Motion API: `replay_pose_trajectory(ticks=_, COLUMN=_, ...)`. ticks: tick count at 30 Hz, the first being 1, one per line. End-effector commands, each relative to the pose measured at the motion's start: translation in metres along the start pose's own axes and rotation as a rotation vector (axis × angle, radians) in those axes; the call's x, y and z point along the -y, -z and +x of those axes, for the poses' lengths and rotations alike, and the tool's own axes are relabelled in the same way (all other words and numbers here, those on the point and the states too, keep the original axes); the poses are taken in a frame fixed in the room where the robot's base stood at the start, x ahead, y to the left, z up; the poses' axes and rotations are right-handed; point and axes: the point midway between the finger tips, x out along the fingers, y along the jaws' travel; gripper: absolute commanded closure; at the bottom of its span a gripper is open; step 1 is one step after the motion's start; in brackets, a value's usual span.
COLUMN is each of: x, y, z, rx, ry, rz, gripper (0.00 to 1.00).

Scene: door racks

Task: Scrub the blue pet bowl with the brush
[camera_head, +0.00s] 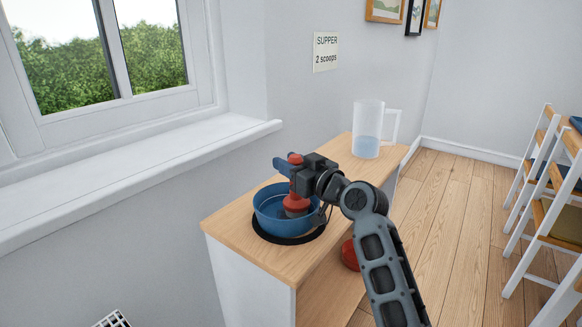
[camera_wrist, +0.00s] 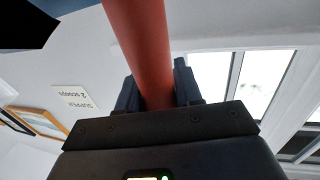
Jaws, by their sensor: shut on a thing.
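The blue pet bowl (camera_head: 269,221) stands on a round black mat (camera_head: 278,240) on top of the wooden cabinet. My gripper (camera_head: 291,166) is over the bowl and is shut on the handle of a red brush (camera_head: 296,205). The brush is upright, with its head down inside the bowl. I cannot tell whether the bristles touch the bowl's bottom. In the wrist view, the red brush handle (camera_wrist: 143,50) runs between the two fingers of my gripper (camera_wrist: 158,88). My gripper and arm hide part of the bowl's right side.
A clear pitcher (camera_head: 367,130) with some water stands at the far end of the cabinet top (camera_head: 238,235). A red round object (camera_head: 350,255) is on a lower shelf, partly behind my arm. A windowsill (camera_head: 140,172) runs along the left. White chairs (camera_head: 545,190) stand at the right.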

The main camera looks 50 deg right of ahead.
Motion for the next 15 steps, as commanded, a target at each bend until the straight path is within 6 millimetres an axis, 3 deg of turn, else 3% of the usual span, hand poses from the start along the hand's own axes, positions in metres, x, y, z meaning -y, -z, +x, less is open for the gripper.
replay_pose_trajectory(ticks=9, x=0.022, y=0.0, z=0.018, rx=-0.001, ry=0.018, rz=0.01, gripper=1.0)
replay_pose_trajectory(ticks=15, x=0.029, y=0.001, z=0.018, rx=-0.002, ry=0.02, rz=0.014, gripper=1.0)
